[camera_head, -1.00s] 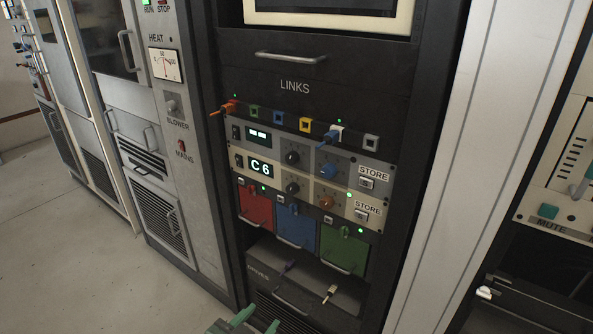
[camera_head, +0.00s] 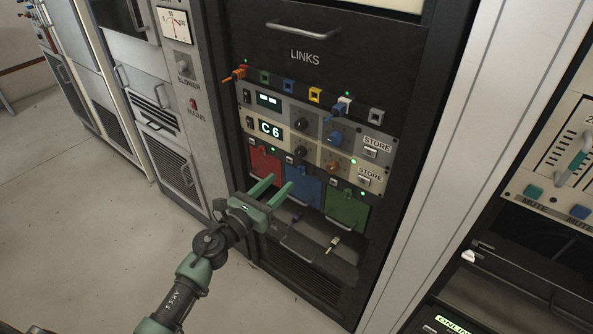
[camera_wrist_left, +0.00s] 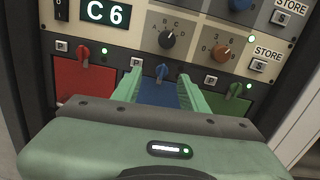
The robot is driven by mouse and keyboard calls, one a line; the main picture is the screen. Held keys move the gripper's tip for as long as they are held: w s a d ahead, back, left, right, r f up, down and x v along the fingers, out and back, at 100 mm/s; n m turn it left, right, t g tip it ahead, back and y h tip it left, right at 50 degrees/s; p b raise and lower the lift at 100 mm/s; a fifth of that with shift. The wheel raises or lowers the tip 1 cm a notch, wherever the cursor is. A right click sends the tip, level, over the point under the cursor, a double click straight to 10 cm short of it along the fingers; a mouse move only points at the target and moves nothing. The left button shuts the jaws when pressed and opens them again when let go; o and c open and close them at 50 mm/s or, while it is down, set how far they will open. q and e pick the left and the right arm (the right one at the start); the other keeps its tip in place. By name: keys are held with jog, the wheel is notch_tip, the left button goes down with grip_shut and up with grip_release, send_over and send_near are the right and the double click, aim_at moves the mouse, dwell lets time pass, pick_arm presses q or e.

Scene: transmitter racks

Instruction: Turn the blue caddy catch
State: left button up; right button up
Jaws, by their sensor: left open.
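The blue caddy (camera_head: 305,192) sits between the red caddy (camera_head: 265,163) and the green caddy (camera_head: 346,208) in the middle rack. In the left wrist view the blue caddy (camera_wrist_left: 160,92) shows its blue catch (camera_wrist_left: 162,73) at the top, pointing roughly downward. My left gripper (camera_head: 281,182) is open and empty, in front of the caddies. In the left wrist view its fingers (camera_wrist_left: 160,75) stand either side of the blue catch, with no contact visible. The gripper body hides the lower part of the blue caddy. My right gripper is not in view.
Red (camera_wrist_left: 84,53) and green (camera_wrist_left: 236,90) catches flank the blue one. Knobs and STORE buttons are on the panels above. Open floor lies at the left.

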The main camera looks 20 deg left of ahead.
aim_at(298, 169)
pick_arm(q)
jog(key=shift+m+h, duration=0.3)
jog(key=shift+m, duration=0.3)
jog(key=x, duration=0.8)
jog(key=shift+d+f, duration=0.2)
jog(key=shift+f, duration=0.2)
grip_shut()
